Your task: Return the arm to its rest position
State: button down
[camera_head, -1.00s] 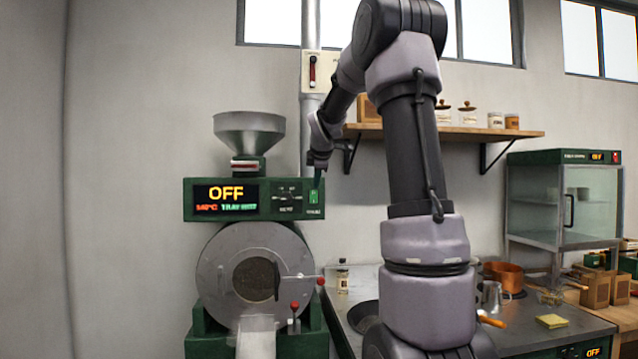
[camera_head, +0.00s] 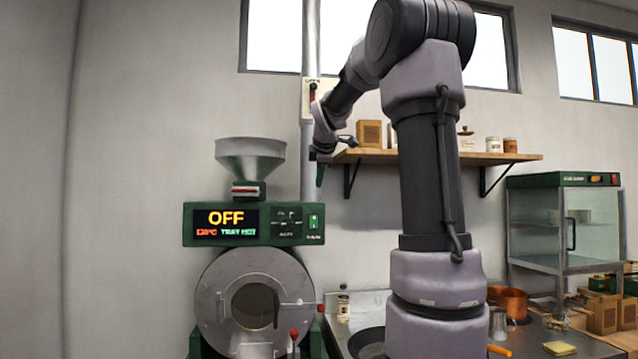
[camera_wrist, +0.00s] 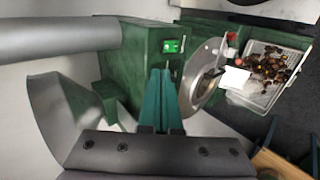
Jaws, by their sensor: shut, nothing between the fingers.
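My arm rises in front of the counter in the head view and bends over to the left. My gripper (camera_head: 320,177) hangs just above and right of the roaster's control box (camera_head: 253,225), apart from it. In the wrist view my gripper's teal fingers (camera_wrist: 161,75) are together and hold nothing. Beyond them are the green roaster body (camera_wrist: 140,65) with its lit green switch (camera_wrist: 173,46) and the round drum front (camera_wrist: 196,76). The roaster display reads OFF in the head view.
A steel hopper (camera_head: 250,158) tops the roaster. A pale tray of chestnuts (camera_wrist: 245,98) shows in the wrist view. A vertical pipe (camera_head: 307,150) and a wall shelf (camera_head: 480,158) with jars stand near my arm. A glass cabinet (camera_head: 565,225) is at right.

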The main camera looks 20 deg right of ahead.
jog(key=s+a+f+m+y, duration=0.1)
jog(key=s+a+f+m, duration=0.4)
jog(key=s, duration=0.5)
jog(key=s+a+f+m+g+y, duration=0.1)
jog(key=s+a+f+m, duration=0.4)
jog(key=s, duration=0.6)
jog(key=s+a+f+m+g+y, duration=0.1)
jog(key=s+a+f+m+y, duration=0.1)
jog(key=s+a+f+m, duration=0.3)
jog(key=s+f+m, duration=0.1)
jog(key=s+m, duration=0.3)
jog(key=s, duration=0.1)
jog(key=shift+s+a+y, duration=0.25)
jog(key=shift+s+y, duration=0.15)
